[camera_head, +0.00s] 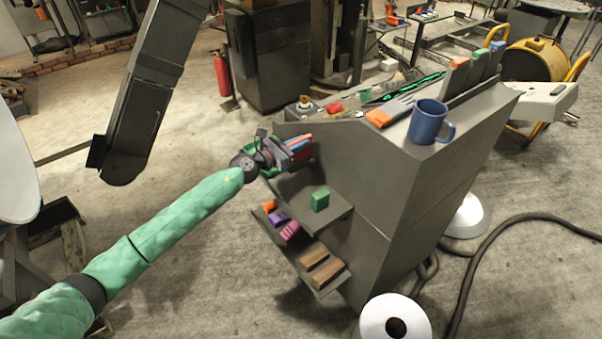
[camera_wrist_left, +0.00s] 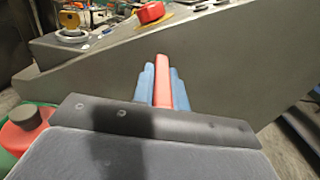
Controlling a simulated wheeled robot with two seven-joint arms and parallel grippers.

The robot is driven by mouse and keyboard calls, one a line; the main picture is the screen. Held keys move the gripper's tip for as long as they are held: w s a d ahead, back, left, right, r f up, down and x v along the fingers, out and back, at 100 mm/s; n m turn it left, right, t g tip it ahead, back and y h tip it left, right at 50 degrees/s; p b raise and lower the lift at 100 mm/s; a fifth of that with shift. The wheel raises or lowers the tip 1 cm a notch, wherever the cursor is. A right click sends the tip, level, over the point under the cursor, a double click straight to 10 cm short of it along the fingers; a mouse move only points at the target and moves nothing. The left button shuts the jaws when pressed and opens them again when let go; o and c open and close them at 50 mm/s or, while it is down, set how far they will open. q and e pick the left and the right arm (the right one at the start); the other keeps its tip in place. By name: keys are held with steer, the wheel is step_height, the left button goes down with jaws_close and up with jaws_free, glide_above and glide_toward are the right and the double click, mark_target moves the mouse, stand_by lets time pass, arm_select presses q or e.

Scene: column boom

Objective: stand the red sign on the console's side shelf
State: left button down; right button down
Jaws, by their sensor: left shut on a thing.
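The red sign (camera_wrist_left: 163,80) shows edge-on as a narrow red strip between two blue fingers in the left wrist view. My left gripper (camera_head: 299,148) is shut on it beside the console's left side, above the side shelf (camera_head: 335,216). Only a little of the sign shows in the head view, and its lower part is hidden in the wrist view. The grey console (camera_head: 430,190) has an upper side shelf with a green block (camera_head: 320,199) on it. My right gripper is not in view.
A lower shelf (camera_head: 327,289) holds orange, purple, pink and brown blocks. A blue mug (camera_head: 427,122) stands on the console top near orange-handled tools. A dark boom (camera_head: 150,90) hangs at the upper left. A white reel (camera_head: 372,318) and a cable lie on the floor.

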mark_target(299, 164)
arm_select(q)
steer(key=shift+w+d+f, duration=0.1)
steer(key=shift+d+f, duration=0.05)
steer(key=shift+f, duration=0.2)
step_height(299, 164, down, 4)
steer(key=shift+f, duration=0.65)
step_height(299, 164, down, 3)
steer(key=shift+f, duration=0.4)
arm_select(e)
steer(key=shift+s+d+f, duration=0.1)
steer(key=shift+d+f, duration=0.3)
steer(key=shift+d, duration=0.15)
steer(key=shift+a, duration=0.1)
